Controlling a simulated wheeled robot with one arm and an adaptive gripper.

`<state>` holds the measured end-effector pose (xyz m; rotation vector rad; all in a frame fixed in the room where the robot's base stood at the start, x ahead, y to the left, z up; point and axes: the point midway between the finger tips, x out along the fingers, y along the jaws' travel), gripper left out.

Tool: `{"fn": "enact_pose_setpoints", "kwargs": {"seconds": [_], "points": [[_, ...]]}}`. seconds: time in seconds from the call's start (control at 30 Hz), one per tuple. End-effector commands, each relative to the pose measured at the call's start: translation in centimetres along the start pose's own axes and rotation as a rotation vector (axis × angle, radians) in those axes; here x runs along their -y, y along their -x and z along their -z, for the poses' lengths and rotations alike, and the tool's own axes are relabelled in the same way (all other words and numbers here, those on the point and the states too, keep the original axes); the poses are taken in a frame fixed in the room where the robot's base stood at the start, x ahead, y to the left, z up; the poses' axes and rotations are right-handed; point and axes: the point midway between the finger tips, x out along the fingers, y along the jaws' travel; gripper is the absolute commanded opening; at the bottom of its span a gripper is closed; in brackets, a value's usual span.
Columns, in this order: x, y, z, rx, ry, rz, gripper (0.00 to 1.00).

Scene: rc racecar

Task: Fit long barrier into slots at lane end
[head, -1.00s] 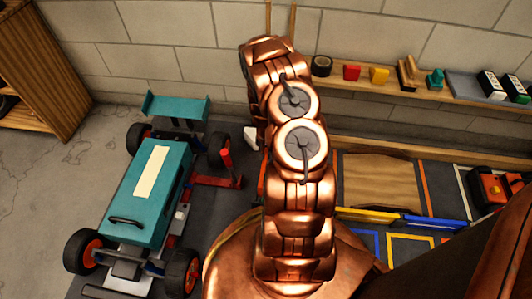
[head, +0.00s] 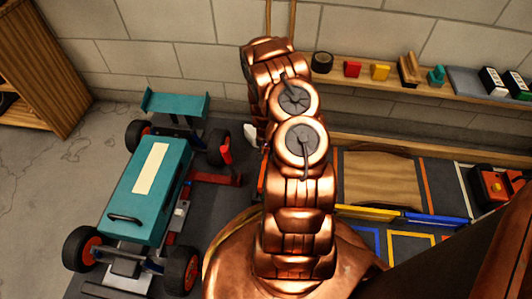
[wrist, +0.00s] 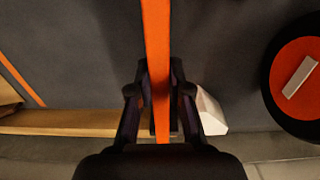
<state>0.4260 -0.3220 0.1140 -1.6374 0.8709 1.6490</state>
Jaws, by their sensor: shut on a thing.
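The long orange barrier (wrist: 157,40) runs from the top of the wrist view down between the two fingers. My gripper (wrist: 160,95) is shut on it. In the head view my copper arm hides the gripper and most of the barrier; a thin orange strip (head: 262,178) shows at the arm's left edge and may be part of it. The slots at the lane end cannot be made out in either view.
The teal car (head: 155,190) stands left of my arm, and an orange-hubbed wheel (wrist: 295,80) is at right in the wrist view. A white block (wrist: 210,112) lies beside my right finger. A wooden board (head: 380,180) and wall shelf (head: 400,82) are at right.

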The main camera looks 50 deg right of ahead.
Motion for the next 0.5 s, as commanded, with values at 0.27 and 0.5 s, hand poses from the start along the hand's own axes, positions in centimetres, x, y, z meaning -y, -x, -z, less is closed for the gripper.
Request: {"fn": "enact_pose_setpoints", "kwargs": {"seconds": [0.27, 0.5], "points": [[0.01, -0.59, 0.01, 0.000, 0.000, 0.000, 0.00], [0.01, -1.06, 0.01, 0.000, 0.001, 0.000, 0.00]]}}
